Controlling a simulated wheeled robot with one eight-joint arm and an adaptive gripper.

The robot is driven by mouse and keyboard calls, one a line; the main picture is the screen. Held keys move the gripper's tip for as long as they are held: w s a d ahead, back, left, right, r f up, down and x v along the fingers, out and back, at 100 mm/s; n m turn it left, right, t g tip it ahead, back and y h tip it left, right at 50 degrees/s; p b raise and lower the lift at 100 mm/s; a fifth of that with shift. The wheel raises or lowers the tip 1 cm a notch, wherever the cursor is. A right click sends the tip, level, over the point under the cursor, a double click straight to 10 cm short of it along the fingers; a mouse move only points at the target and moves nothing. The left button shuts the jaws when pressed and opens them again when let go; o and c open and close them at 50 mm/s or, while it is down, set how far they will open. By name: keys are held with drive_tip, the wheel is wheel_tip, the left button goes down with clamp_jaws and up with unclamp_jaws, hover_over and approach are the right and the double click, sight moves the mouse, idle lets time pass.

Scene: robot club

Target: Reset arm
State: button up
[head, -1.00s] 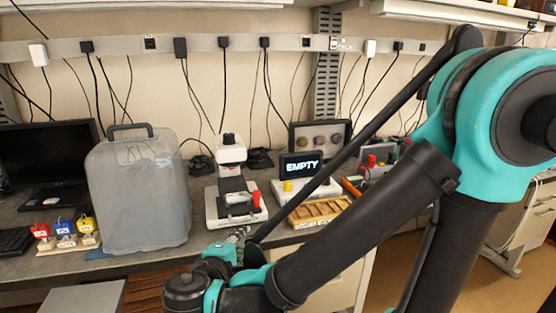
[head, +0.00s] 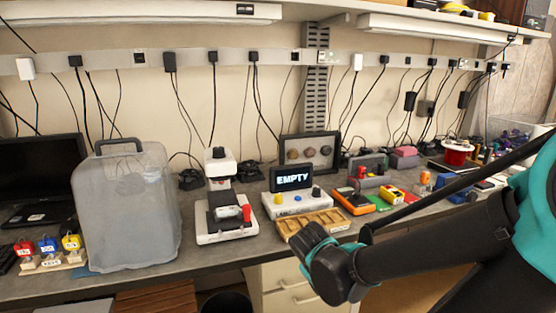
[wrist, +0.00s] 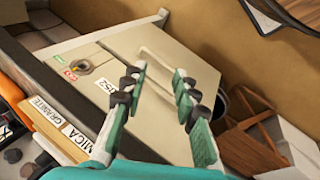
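My gripper (wrist: 158,88) shows in the wrist view with its two teal fingers and dark pads apart. Nothing is between the fingers. It points down past the bench edge, in front of a beige drawer cabinet (wrist: 150,110) with a lock and a number label. In the head view my arm reaches in from the right edge to the front of the bench, and its teal and black wrist part is by the wooden compartment tray (head: 293,229). My fingers are hidden in that view.
The bench holds a translucent bin (head: 125,210), a microscope-like device (head: 222,215), a display reading EMPTY (head: 292,179), an orange meter (head: 353,201) and coloured padlocks (head: 47,244). A wooden chair (wrist: 255,145) is at lower right in the wrist view.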

drive_tip(key=s+d+f+m+y, duration=0.1)
drive_tip(key=d+f+m+y, duration=0.1)
drive_tip(key=d+m, duration=0.4)
drive_tip(key=shift+s+f+m+y, duration=0.2)
drive_tip(key=shift+s+m+y, duration=0.2)
drive_tip(key=shift+y, duration=0.1)
drive_tip(key=shift+a, duration=0.1)
idle(1.9)
